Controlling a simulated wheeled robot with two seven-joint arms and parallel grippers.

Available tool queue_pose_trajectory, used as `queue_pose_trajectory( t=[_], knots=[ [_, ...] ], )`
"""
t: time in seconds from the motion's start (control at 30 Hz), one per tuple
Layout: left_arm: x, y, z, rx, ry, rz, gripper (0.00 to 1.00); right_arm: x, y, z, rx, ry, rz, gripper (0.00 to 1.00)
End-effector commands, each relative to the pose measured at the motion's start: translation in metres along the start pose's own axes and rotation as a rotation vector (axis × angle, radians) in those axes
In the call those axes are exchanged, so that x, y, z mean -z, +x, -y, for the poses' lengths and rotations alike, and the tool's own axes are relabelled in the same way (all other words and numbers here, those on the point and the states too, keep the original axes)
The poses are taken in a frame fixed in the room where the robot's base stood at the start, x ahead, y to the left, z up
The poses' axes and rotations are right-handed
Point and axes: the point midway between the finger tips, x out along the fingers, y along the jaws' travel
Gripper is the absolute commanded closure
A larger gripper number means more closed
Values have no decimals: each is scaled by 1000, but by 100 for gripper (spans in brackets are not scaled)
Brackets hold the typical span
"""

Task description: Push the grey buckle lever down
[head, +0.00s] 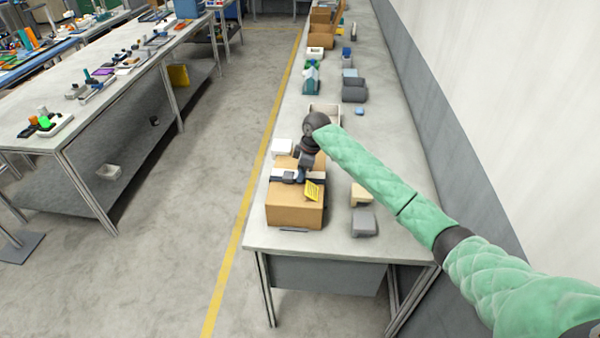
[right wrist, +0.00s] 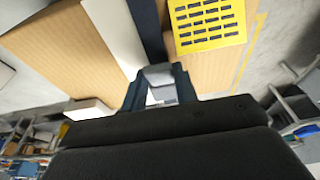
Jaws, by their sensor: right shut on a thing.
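A cardboard box (head: 288,208) stands near the front end of the right-hand bench. It carries a dark strap (right wrist: 148,30) and a yellow label (head: 313,191) with rows of dark marks; the label also shows in the right wrist view (right wrist: 207,22). My right gripper (head: 293,176) is over the box's top. In the right wrist view its two dark fingers are shut on the grey buckle lever (right wrist: 159,76), in line with the strap. The gripper's body hides the lower part of that view. The lever's tilt is hard to tell. My left gripper is not in view.
A white block (head: 282,147) and an open tray (head: 326,113) stand beyond the box. A tan block (head: 360,195) and a grey block (head: 363,222) lie to its right. A thin dark item lies at the bench's front edge. The wall is close on the right.

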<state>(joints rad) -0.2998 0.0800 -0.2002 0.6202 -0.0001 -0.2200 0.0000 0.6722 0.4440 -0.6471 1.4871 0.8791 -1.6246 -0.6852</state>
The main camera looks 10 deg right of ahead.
Motion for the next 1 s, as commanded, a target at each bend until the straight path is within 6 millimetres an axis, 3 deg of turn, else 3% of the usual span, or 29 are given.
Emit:
queue_pose_trajectory(
  t=[0.03, 0.2, 0.67, 0.7, 0.77, 1.0],
  knots=[
    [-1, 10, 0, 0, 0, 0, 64, -5, 7, 0, 0, 2, -55, 94],
    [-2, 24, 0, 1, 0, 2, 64, -8, 7, 0, -1, 0, -205, 94],
    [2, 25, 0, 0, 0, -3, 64, -8, 3, -1, -3, 0, -259, 94],
    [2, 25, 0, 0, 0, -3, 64, -8, 3, -1, -3, 0, -259, 63],
    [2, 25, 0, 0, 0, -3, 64, -8, 4, -1, -2, 0, -259, 51],
    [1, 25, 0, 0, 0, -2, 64, -8, 4, 0, -2, 0, -258, 49]
  ],
)
